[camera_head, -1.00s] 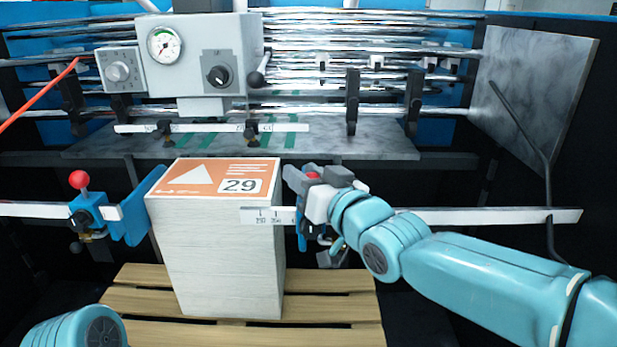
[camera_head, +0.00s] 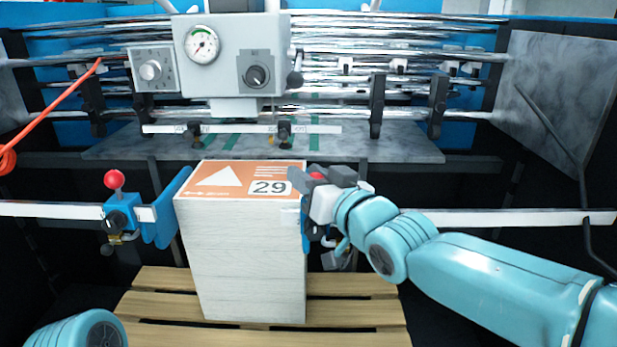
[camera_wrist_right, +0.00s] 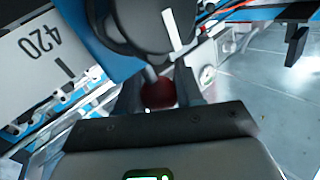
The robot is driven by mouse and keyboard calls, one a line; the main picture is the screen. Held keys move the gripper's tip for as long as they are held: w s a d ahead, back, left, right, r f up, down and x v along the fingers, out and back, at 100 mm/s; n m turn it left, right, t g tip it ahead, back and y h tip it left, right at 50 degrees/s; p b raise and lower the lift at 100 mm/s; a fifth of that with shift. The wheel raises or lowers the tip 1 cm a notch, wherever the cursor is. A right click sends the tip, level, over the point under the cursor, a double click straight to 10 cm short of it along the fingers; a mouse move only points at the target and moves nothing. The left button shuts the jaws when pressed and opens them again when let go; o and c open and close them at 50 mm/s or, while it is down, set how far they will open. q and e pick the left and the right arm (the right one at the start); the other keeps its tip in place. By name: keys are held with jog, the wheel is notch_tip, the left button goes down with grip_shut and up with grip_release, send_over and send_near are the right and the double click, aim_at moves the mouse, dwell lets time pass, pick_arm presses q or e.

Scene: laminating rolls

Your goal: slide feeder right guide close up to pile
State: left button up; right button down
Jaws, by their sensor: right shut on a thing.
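The pile (camera_head: 245,260) is a tall white stack with an orange top sheet marked 29, upright on a wooden pallet. The feeder right guide (camera_head: 304,232) shows as a narrow blue strip at the pile's right side, mostly hidden by my gripper. It looks against or almost against the pile; I cannot tell if it touches. My right gripper (camera_head: 318,177) is shut on the guide's red knob. In the right wrist view the red knob (camera_wrist_right: 158,93) sits between the fingers, beside the blue guide body (camera_wrist_right: 95,40). My left gripper is out of view.
The left guide (camera_head: 170,210), blue with a red knob (camera_head: 114,179), stands at the pile's left side. A white rail (camera_head: 500,217) runs right from the gripper. The wooden pallet (camera_head: 350,310) lies below. The grey feeder box (camera_head: 225,55) is behind.

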jog(key=shift+d, duration=0.1)
jog(key=c, duration=0.8)
grip_release()
jog(key=shift+c, duration=0.2)
jog(key=shift+o, duration=0.4)
jog(key=shift+d, duration=0.15)
jog(key=shift+s+d, duration=0.1)
jog(key=shift+s, duration=0.15)
jog(key=b+v, duration=0.1)
jog(key=v, duration=1.4)
jog(key=shift+s+d, duration=0.25)
jog(key=shift+s, duration=0.05)
